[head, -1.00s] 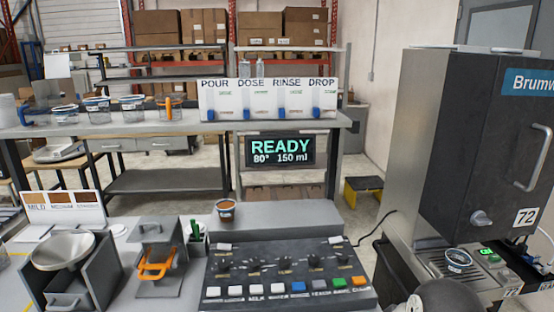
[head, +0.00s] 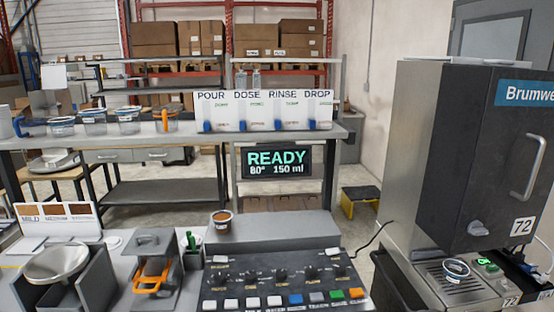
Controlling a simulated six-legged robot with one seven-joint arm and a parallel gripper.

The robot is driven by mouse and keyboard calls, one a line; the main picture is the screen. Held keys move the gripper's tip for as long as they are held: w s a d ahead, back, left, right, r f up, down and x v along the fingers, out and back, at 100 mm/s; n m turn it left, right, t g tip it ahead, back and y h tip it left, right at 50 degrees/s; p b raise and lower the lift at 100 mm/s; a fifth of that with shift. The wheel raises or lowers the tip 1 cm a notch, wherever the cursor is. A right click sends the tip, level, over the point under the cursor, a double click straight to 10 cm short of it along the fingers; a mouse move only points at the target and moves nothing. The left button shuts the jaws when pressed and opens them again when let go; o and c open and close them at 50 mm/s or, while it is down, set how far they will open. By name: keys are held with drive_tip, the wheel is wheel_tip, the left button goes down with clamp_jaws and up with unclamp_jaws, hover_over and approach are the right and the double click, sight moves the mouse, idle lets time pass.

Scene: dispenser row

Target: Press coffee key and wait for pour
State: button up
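The dark control panel (head: 281,279) lies at the bottom centre, with several knobs and a front row of white, blue, grey, green and orange keys. Its lower edge is cut off, and the key labels are too small to read, so I cannot tell which is the coffee key. The screen (head: 276,161) behind it reads READY, 80°, 150 ml. The coffee machine (head: 452,165), marked 72, stands at the right. A small labelled cup (head: 456,268) is on its drip tray, with no visible stream above it. My gripper is not in view.
A brown-filled tub (head: 221,220) sits on the grey ledge behind the panel. A POUR/DOSE/RINSE/DROP board (head: 263,112) and several tubs are on the back bench.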

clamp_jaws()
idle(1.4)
